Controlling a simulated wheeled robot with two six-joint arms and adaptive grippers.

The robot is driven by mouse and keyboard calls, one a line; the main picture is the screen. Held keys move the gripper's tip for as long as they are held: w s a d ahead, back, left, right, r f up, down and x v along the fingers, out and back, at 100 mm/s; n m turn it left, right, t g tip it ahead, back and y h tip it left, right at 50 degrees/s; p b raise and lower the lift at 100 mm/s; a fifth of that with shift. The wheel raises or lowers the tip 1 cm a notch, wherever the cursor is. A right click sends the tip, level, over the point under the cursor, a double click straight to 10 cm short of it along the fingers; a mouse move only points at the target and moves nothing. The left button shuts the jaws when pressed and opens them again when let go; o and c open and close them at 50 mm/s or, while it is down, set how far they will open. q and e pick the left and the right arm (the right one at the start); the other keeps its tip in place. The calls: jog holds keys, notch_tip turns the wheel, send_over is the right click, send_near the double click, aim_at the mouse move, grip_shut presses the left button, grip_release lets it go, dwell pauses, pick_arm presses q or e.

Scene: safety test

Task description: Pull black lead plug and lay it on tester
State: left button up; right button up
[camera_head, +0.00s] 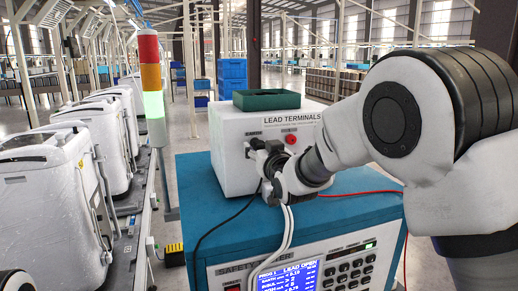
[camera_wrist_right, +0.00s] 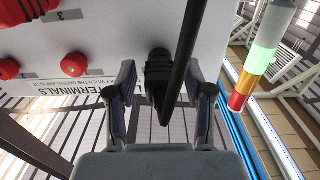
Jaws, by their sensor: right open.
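The white LEAD TERMINALS box (camera_head: 225,150) stands on the teal tester (camera_head: 195,185). The black lead plug (camera_wrist_right: 158,72) sits in the box face in the right wrist view, with its black lead (camera_wrist_right: 187,45) crossing in front. My right gripper (camera_head: 262,158) is at the box front; its open fingers (camera_wrist_right: 160,80) stand on either side of the plug, with gaps visible. In the head view, the gripper and wrist largely hide the plug. The black lead (camera_head: 222,225) also hangs over the tester top. My left gripper is not in view.
A green tray (camera_head: 270,99) lies on the box. A red terminal (camera_head: 291,139) is on its face, and a red lead (camera_head: 362,192) crosses the tester top. The tester screen (camera_head: 290,278) reads LEAD OPEN. A lit signal tower (camera_head: 151,85) and white machines (camera_head: 50,205) stand left.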

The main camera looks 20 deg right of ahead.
grip_shut()
jog(key=shift+s+f+b, duration=0.15)
jog(key=shift+s+b, duration=0.1)
jog(key=shift+b, duration=0.05)
jog(key=shift+s+d+b, duration=0.1)
jog(key=shift+s+b, duration=1.15)
jog(key=shift+s, duration=1.5)
